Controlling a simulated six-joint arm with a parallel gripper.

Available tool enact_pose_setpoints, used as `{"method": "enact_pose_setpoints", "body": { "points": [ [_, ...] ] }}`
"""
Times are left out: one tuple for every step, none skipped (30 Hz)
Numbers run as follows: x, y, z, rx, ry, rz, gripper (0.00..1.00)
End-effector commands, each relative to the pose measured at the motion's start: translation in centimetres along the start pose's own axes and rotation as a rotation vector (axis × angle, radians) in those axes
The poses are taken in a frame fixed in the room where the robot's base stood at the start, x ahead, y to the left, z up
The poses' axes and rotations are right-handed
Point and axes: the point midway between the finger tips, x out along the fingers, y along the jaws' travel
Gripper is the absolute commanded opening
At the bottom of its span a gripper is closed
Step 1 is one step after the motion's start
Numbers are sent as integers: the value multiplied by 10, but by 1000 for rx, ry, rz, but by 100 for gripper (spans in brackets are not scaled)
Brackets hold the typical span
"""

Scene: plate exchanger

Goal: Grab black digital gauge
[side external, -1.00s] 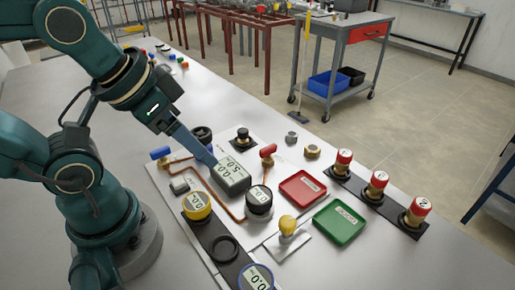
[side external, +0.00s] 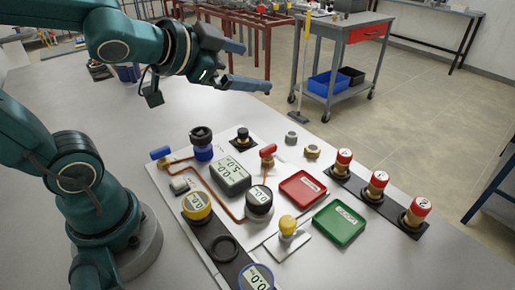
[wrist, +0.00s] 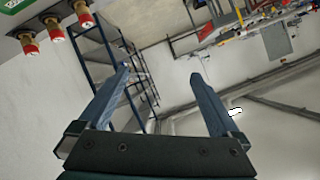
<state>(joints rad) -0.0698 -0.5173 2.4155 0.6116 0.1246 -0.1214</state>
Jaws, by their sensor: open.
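The black digital gauge (side external: 259,201) is a round black body with a pale display. It sits upright on the pale board, at the end of a copper pipe, right of the grey display box (side external: 231,174). My gripper (side external: 256,66) is high above and behind the board, pointing right and roughly level. Its two fingers are spread apart with nothing between them, well clear of the gauge. In the wrist view my gripper (wrist: 161,73) shows both fingers open and empty. The gauge is not in the wrist view.
A yellow gauge (side external: 197,206), a blue gauge (side external: 256,277) and a black ring (side external: 225,249) are on a dark strip at front left. A red valve handle (side external: 268,151) stands behind the black gauge. Red (side external: 303,188) and green (side external: 340,222) trays and several red-capped fittings (side external: 376,183) lie to the right.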

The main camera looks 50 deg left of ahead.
Motion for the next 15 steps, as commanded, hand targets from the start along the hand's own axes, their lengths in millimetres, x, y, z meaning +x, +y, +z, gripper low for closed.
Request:
{"method": "enact_pose_setpoints", "body": {
  "points": [
    [14,0,-5,72,41,14,99],
    [21,2,-10,117,74,29,99],
    [30,7,-13,178,114,60,99],
    [36,12,-14,220,141,90,99],
    [42,18,-14,260,167,125,99],
    [49,26,-12,307,196,179,99],
    [54,34,-9,337,216,224,99],
    [57,42,-5,363,233,272,99],
    [61,53,2,393,253,341,99],
    [62,61,9,410,267,395,99],
    [63,69,16,423,278,450,99],
    [63,79,26,432,291,527,99],
    [62,87,35,436,298,586,99],
    [60,94,44,435,306,645,99],
    [56,103,56,427,313,724,99]
  ]
}}
